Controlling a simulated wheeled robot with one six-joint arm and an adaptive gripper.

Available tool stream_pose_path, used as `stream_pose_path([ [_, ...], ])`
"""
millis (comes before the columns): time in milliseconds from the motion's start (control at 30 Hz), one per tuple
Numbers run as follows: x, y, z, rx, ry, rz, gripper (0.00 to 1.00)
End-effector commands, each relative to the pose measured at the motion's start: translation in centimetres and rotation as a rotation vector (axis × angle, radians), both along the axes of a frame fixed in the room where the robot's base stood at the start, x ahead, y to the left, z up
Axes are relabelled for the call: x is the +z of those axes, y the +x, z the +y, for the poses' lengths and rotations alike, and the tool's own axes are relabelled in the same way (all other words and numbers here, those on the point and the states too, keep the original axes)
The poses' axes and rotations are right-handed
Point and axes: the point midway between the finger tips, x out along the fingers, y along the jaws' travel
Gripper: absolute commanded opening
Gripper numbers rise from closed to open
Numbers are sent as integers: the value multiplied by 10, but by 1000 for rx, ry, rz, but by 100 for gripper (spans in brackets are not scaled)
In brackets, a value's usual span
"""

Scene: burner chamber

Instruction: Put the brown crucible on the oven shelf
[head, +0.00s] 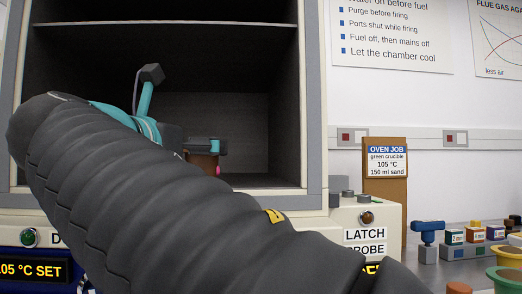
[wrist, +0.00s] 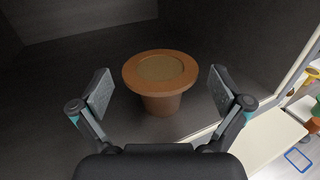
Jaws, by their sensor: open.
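The brown crucible (wrist: 160,98) stands upright on the dark bottom surface inside the oven, near its front edge, in the wrist view. Its round top shows a lighter brown fill. My gripper (wrist: 162,92) is open, one finger on each side of the crucible, with a visible gap at both sides. In the head view, a small brown part of the crucible (head: 204,163) shows under my gripper (head: 206,147); my arm hides the rest. The oven (head: 314,100) is open at the front.
A thin shelf edge (head: 165,23) crosses the upper oven. The right oven wall and front frame are close by. A card (head: 386,161) reads "green crucible, 105 °C, 150 ml sand". A green-rimmed crucible (head: 507,282) and coloured blocks stand on the right bench.

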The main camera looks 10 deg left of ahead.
Motion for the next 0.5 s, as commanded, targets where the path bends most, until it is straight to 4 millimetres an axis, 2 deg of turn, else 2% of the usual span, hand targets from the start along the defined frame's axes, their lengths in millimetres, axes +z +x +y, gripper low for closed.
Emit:
stream_pose_path([
  [200,0,-46,6,5,-1,1,100],
  [400,0,-77,9,3,-1,1,100],
  [500,0,-86,9,1,-1,1,100],
])
